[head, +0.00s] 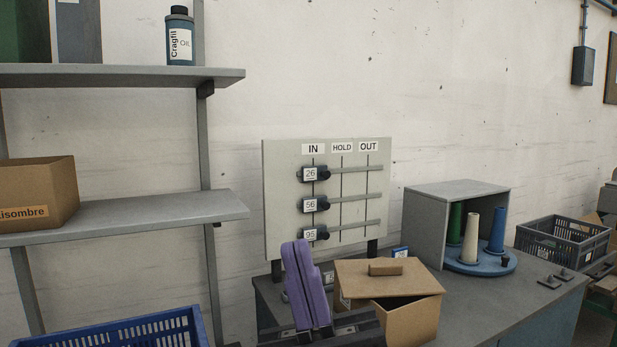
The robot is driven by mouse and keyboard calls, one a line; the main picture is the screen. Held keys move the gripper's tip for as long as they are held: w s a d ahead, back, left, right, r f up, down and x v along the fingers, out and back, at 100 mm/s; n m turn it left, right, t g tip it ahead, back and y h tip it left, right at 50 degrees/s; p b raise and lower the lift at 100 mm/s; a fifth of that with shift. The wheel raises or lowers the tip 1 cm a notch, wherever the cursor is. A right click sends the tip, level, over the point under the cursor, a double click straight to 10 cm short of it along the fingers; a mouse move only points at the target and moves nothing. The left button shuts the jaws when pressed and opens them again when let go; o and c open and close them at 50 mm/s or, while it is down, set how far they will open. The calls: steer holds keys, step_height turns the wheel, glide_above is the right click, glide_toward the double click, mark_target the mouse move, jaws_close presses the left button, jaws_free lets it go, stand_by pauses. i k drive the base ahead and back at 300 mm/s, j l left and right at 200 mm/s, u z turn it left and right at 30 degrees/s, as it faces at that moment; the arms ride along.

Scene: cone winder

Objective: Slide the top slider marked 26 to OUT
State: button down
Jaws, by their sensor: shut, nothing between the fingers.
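The grey board (275,215) stands upright on the bench against the wall, with columns labelled IN, HOLD and OUT. The top slider marked 26 (311,174) is at the left end of its rail, under IN. The OUT label (368,146) is at the board's upper right. My gripper (301,243) has purple fingers pointing up on a dark body at the bottom of the view. The fingers are shut and empty. In the picture they are below the 26 slider; no contact with it shows.
Sliders 56 (311,204) and 95 (311,235) are also under IN. A cardboard box with a lid (415,310) is right of my gripper. A grey open cabinet (424,230) stands right of the board, shelves (150,208) left.

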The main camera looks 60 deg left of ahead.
mark_target(317, 172)
steer(key=u, duration=1.65)
steer(key=i+l+u, duration=0.1)
steer(key=l, duration=1.15)
steer(key=i+u, duration=0.05)
steer(key=i, duration=0.05)
